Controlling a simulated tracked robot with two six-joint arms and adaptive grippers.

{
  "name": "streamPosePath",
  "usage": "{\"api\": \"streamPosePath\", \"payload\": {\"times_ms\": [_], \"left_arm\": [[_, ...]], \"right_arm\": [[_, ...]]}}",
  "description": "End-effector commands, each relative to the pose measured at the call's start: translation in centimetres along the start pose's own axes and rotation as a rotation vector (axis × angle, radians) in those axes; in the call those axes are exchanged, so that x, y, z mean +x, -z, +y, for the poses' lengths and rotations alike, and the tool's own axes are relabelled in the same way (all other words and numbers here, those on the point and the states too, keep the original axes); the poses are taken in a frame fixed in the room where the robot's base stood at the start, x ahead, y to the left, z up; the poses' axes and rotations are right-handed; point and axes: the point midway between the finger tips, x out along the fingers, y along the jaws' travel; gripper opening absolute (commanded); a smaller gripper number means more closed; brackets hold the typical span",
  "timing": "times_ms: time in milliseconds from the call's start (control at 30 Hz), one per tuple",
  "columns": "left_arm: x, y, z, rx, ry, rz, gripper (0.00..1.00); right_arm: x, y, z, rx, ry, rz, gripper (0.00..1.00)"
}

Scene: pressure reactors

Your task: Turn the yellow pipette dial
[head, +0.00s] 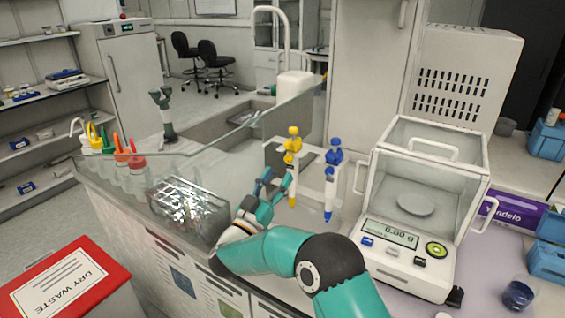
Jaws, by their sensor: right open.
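The yellow pipette (293,152) hangs upright on a white stand (272,152) on the counter, with its yellow dial end at the top. A blue pipette (332,160) hangs beside it on the right. My right gripper (276,183) is open and reaches up from the lower right, just left of the yellow pipette's lower part and below its top. One finger overlaps the pipette's lower shaft in the picture; I cannot tell whether it touches. I see nothing between the fingers. My left gripper is not in view.
A clear glass screen (225,140) stands left of my right gripper. A shiny metallic box (188,207) and several coloured-cap bottles (133,165) are further left. A balance (415,215) with a glass hood blocks the right. A red dry-waste bin (65,285) is at lower left.

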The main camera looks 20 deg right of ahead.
Motion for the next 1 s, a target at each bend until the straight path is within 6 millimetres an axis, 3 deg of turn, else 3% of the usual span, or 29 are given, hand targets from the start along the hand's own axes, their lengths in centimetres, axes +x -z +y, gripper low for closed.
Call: {"api": "streamPosePath", "payload": {"times_ms": [100,233,633,667,933,1000], "left_arm": [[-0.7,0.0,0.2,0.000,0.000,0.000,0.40],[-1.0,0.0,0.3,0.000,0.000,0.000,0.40],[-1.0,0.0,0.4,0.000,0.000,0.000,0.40],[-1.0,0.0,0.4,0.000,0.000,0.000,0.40],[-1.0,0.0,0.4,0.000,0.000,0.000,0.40],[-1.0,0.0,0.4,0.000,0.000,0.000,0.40]], "right_arm": [[2.2,0.1,0.1,-0.001,-0.003,0.001,0.49],[3.5,0.1,0.0,-0.002,-0.001,0.001,0.49],[4.3,-0.1,0.0,-0.002,0.000,0.001,0.49],[4.3,-0.1,0.0,-0.002,0.000,0.001,0.47],[4.3,0.0,0.1,-0.002,0.000,0.001,0.02],[4.3,0.0,0.1,-0.001,0.000,0.001,0.00]]}}
